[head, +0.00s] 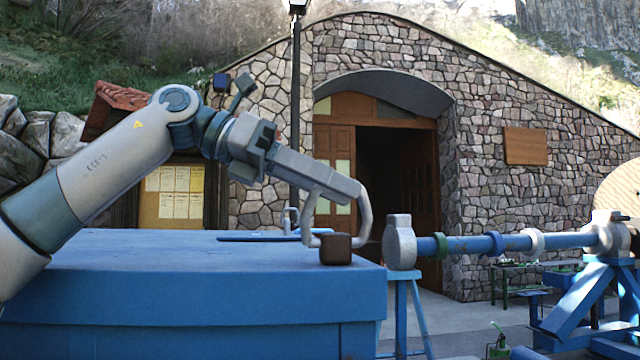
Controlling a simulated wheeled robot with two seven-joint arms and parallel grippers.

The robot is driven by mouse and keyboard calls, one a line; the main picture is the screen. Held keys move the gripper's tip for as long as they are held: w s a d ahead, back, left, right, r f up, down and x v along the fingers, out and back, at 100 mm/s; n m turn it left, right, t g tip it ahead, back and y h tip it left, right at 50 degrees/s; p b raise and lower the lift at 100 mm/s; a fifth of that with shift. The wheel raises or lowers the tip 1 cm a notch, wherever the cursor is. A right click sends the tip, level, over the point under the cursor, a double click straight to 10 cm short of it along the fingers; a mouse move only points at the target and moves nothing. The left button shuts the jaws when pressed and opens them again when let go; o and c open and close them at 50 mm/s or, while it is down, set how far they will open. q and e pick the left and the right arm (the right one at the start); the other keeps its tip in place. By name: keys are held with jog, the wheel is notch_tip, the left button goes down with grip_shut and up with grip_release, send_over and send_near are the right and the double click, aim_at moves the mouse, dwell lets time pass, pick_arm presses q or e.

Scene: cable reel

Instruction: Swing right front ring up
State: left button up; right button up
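A blue shaft (510,243) runs level at the right, with a green ring (440,246), a blue ring (496,243) and a white ring (534,242) around it. Its left end has a grey head (401,243); its right end meets a grey fitting (607,234) on a blue stand. Which of these is the right front ring I cannot tell. My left gripper (335,240) points down over the blue table's right end, left of the shaft. Its curved fingers reach both sides of a brown block (336,250); whether they grip it is unclear. My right gripper is not in view.
The blue table (180,285) fills the lower left, with a thin blue board (262,237) and a small metal fitting (289,219). A blue trestle (585,300) stands at the right. Paving shows between table and trestle.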

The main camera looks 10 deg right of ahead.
pick_arm(q)
jog(key=shift+w+a+r, duration=0.15)
jog(key=shift+a+r, duration=0.05)
jog(key=shift+a, duration=0.4)
jog(key=b+v, duration=0.2)
jog(key=v, duration=1.4)
